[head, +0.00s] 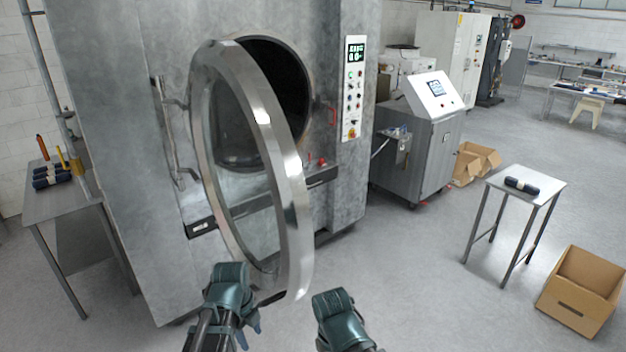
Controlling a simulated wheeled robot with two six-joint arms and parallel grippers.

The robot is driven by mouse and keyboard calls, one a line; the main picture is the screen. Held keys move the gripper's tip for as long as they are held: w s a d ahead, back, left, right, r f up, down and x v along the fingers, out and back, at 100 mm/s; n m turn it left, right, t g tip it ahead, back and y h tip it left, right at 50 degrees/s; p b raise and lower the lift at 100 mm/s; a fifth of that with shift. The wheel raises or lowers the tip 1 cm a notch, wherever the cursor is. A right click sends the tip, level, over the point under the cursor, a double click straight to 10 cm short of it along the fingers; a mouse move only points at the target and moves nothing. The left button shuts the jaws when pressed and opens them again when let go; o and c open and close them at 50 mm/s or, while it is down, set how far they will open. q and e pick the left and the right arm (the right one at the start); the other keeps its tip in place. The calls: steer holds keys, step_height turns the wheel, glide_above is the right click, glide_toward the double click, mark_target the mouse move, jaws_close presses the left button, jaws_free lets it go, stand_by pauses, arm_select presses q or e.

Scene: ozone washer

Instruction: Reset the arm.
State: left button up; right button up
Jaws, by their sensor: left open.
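My left gripper (248,334) is at the bottom of the head view, left of centre. It is open and empty, with its jaws pointing down, below the lower edge of the washer's round door. A teal part of my right arm shows at the bottom centre, but the jaws of my right gripper are out of sight. The washer (125,150) is a large grey metal machine. Its round glass door (276,165) with a shiny metal rim stands swung open towards me, and the drum opening (285,75) behind it is dark.
A side table (60,205) with dark rolled cloths stands left. A small table (535,184) with one dark roll (521,186) stands right, beside an open cardboard box (580,310). A grey console cabinet (420,150) stands behind. The floor between washer and small table is clear.

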arm_select(q)
steer(key=s+d+f+n+y+b, duration=0.1)
steer(key=s+d+f+n+b, duration=0.3)
steer(key=f+n+b, duration=0.4)
steer(key=s+d+f+n+y+b, duration=0.1)
steer(key=s+d+f+n+b, duration=0.4)
steer(key=f+n+b, duration=0.4)
steer(key=shift+d+f+n+g, duration=0.45)
steer(key=shift+f+n, duration=0.1)
steer(key=shift+n, duration=0.95)
